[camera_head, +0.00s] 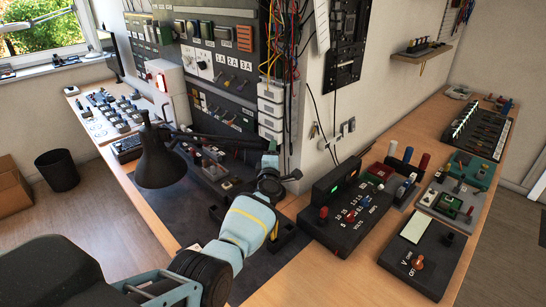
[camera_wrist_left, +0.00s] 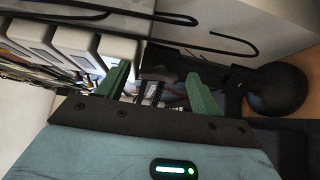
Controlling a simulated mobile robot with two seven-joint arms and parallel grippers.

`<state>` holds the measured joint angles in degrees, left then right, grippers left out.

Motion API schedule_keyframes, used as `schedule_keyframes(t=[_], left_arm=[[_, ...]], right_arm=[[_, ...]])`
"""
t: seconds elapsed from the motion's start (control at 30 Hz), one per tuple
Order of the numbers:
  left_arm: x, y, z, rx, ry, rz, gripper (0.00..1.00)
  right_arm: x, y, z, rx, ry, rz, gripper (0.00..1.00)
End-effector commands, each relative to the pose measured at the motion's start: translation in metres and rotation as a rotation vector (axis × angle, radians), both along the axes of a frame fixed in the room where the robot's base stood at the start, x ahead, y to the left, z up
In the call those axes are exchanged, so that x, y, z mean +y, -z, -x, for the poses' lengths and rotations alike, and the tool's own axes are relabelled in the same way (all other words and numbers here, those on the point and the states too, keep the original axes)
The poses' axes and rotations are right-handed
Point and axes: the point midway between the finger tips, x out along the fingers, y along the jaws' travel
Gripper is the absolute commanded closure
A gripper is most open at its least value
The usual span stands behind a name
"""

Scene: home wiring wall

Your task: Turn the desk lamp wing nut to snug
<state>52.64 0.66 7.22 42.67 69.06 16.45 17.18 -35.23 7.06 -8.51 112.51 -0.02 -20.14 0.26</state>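The black desk lamp (camera_head: 160,165) shows in the head view, its shade hanging down at the left of the bench and its dark arm reaching right toward my left gripper. A round black part, seemingly the lamp shade, also shows at the right of the left wrist view (camera_wrist_left: 277,91). My left gripper (camera_wrist_left: 160,88) has its two green fingers apart, with dark fittings showing between or behind them. I cannot tell whether the fingers touch anything. I cannot make out the wing nut clearly. My right gripper is not in view.
White boxes (camera_head: 270,110) and hanging cables stand close behind my left gripper. A black power supply (camera_head: 345,220) with knobs and a meter box (camera_head: 422,258) are to the right. A wiring panel (camera_head: 220,60) stands behind the lamp. A dark mat covers the bench below.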

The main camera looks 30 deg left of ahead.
Motion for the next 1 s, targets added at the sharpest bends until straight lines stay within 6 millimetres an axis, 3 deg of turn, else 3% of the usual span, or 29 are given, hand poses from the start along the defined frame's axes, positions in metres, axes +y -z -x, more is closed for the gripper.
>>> schedule_keyframes(t=[0.37, 0.53, 1.0], left_arm=[[-0.004, -0.002, 0.007, -0.003, 0.002, 0.001, 0.35], [-0.01, -0.007, 0.025, -0.008, 0.0, 0.002, 0.35], [-0.027, -0.001, 0.065, -0.002, 0.001, 0.006, 0.35]], right_arm=[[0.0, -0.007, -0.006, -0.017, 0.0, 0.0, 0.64], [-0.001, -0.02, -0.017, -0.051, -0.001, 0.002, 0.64], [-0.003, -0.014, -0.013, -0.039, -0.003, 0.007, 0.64]])
